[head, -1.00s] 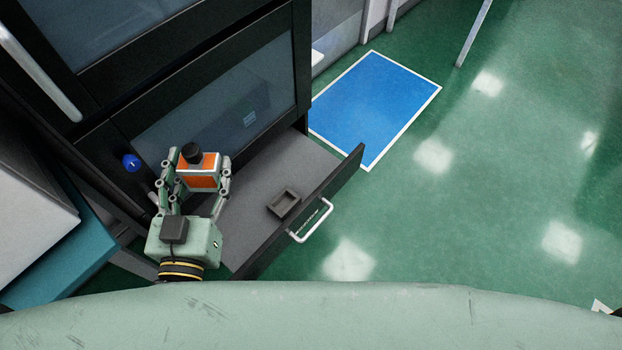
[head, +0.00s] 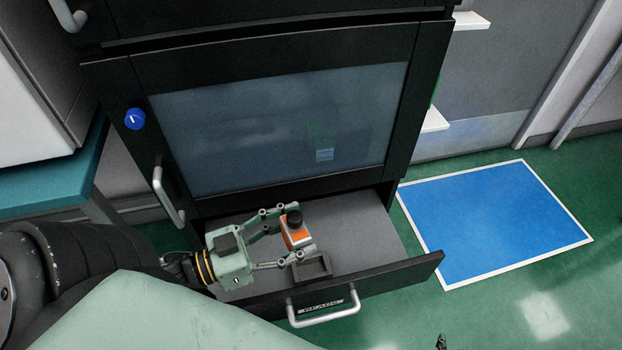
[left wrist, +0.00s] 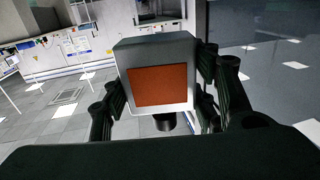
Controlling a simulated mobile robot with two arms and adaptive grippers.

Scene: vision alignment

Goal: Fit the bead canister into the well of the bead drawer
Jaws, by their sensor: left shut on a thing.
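The bead canister (head: 298,238) is a small pale block with an orange panel and a black cap on top. My left gripper (head: 292,236) is shut on it and holds it, slightly tilted in the picture, over the open bead drawer (head: 390,284). The well (head: 315,268), a small dark raised-rim box on the drawer floor, lies just below and right of the canister, partly hidden by a finger. The left wrist view shows the canister (left wrist: 158,86) between the fingers, its cap pointing down in the picture.
The drawer has a silver handle (head: 323,310) and a label on its front. Above it is a black cabinet with a glass door (head: 290,125). A teal table (head: 50,185) stands left. A blue floor patch (head: 495,220) lies right. The drawer floor right of the well is bare.

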